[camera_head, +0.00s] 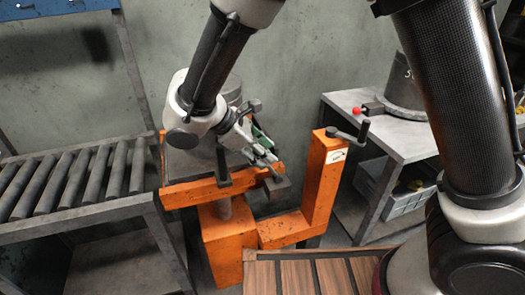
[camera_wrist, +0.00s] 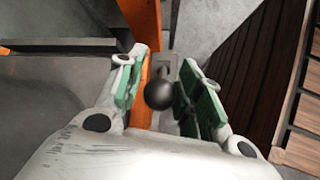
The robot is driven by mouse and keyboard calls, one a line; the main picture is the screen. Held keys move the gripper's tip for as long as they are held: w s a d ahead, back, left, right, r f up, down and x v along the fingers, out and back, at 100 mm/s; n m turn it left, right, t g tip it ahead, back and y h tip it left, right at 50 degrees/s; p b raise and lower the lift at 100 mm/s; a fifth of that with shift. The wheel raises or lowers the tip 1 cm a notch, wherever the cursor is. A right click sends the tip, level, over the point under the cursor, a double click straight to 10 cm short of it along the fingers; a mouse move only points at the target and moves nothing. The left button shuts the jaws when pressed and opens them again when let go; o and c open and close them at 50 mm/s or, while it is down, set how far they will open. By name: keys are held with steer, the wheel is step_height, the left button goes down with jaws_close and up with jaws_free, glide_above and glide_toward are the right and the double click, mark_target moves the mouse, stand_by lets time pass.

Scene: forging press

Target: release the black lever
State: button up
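The black lever's round knob (camera_wrist: 159,93) shows in the wrist view, between and just beyond my two green-padded fingers. My gripper (camera_wrist: 160,85) is open, with a visible gap between the pads; I cannot tell whether either pad touches the knob. In the head view my gripper (camera_head: 266,150) points down and right over the orange press frame (camera_head: 230,255), near a dark block (camera_head: 278,187) on its front bar. The knob cannot be made out clearly in the head view.
A crank handle (camera_head: 347,134) tops the orange post at right. A roller table (camera_head: 75,210) stands at left. A grey table (camera_head: 385,135) with a red-knobbed device stands at right, a grey crate (camera_head: 400,200) beneath. A wooden slatted surface (camera_head: 310,275) lies in front.

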steer(key=shift+o, duration=0.5)
steer(key=v, duration=1.2)
step_height(320, 180, down, 3)
steer(key=s+d+m+g+y, duration=0.1)
steer(key=s, duration=0.2)
steer(key=s+d+r+m+y, duration=0.2)
steer(key=d+m, duration=0.4)
steer(key=d, duration=0.7)
steer(key=s+d+r+m+t+y, duration=0.1)
steer(key=d+r+m, duration=0.4)
steer(key=d, duration=0.9)
steer(key=s+d+r+m+t+y, duration=0.1)
steer(key=s+d+r+m+y, duration=0.2)
steer(key=d, duration=1.1)
steer(key=s+m, duration=0.1)
steer(key=m, duration=0.2)
steer(key=shift+d+r+m, duration=0.2)
steer(key=shift+r+m, duration=0.05)
steer(key=shift+m, duration=0.15)
